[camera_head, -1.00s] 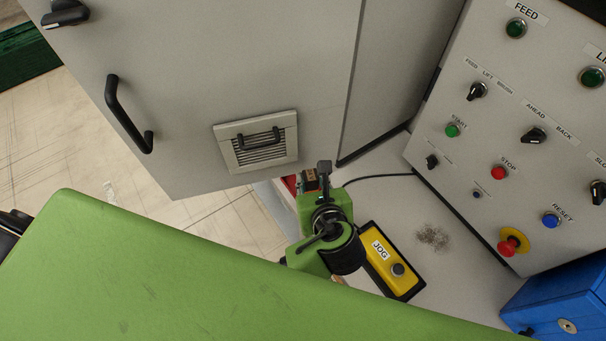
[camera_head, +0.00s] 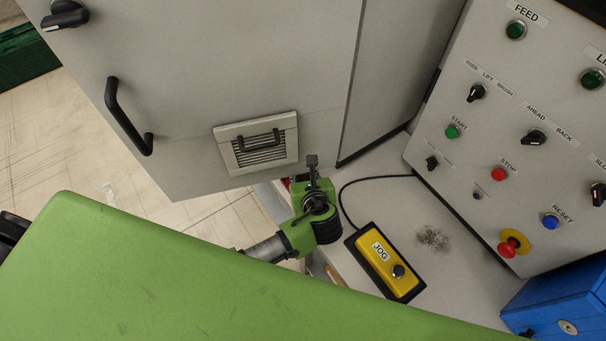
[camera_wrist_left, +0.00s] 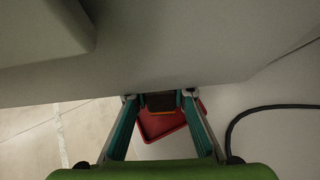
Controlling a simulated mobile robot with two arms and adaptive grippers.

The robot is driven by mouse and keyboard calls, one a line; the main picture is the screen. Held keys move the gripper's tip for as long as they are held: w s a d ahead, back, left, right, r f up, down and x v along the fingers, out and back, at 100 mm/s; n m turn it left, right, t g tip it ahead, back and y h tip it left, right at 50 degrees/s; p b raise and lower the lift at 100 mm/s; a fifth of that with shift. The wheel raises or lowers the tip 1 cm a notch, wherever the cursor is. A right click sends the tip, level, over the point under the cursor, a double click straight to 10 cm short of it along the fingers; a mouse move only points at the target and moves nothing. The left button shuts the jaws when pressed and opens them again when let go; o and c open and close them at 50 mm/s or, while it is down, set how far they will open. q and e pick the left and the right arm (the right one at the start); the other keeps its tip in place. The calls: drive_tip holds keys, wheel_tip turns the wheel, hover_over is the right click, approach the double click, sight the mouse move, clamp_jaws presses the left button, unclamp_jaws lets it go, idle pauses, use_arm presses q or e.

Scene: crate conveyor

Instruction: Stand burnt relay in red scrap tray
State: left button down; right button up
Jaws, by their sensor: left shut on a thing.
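In the left wrist view, my left gripper (camera_wrist_left: 160,97) is shut on the burnt relay (camera_wrist_left: 160,103), a dark block with orange edging between the two teal fingers. The red scrap tray (camera_wrist_left: 158,128) lies below and behind the relay in that view; I cannot tell whether they touch. In the head view only a sliver of the red tray (camera_head: 286,183) shows, beside my green left wrist. The wrist hides the relay and fingertips there. My right gripper is not in view.
A grey cabinet with a vent (camera_head: 259,143) stands close to my left wrist. A yellow JOG box (camera_head: 376,250) with a black cable lies on the pale bench to the right. A control panel (camera_head: 520,130) and a blue box (camera_head: 560,303) stand further right.

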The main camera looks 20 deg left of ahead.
use_arm(q)
drive_tip(key=shift+s+d+f, duration=0.15)
drive_tip(key=shift+s+f, duration=0.05)
drive_tip(key=shift+f, duration=0.4)
drive_tip(key=c, duration=1.7)
unclamp_jaws()
drive_tip(key=shift+d, duration=0.1)
drive_tip(key=v, duration=1.2)
